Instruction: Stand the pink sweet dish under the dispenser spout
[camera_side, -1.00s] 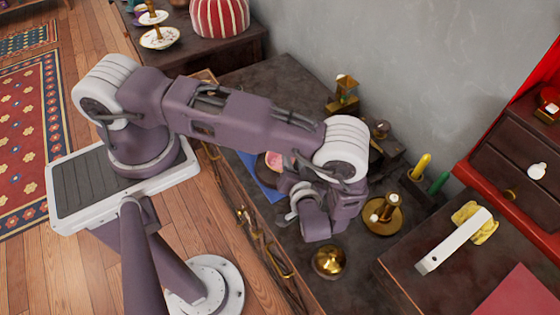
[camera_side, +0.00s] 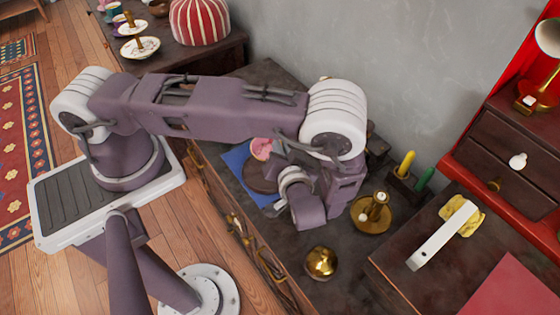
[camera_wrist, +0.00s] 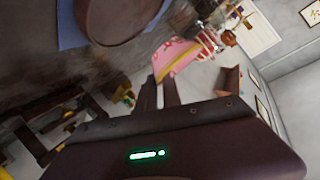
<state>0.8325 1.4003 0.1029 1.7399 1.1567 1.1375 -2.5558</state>
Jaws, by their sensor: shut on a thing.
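The pink sweet dish (camera_wrist: 178,57) shows in the wrist view as a tilted pink piece with a yellowish edge, at the tips of my gripper (camera_wrist: 168,88). The fingers are shut on it. In the side view the pink dish (camera_side: 262,148) shows just left of my wrist, above a dark brown round piece (camera_side: 258,176); my fingertips are hidden behind the wrist there. The dish looks apart from the brown round piece (camera_wrist: 108,18) in the wrist view. I cannot make out the dispenser spout; my arm covers part of the tabletop.
A blue mat (camera_side: 235,160) lies under the brown round piece. A brass domed piece (camera_side: 321,262), a brass candlestick-like stand (camera_side: 372,212), and yellow (camera_side: 406,163) and green (camera_side: 425,178) sticks stand to the right. A white bar (camera_side: 443,234) lies on the right cabinet.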

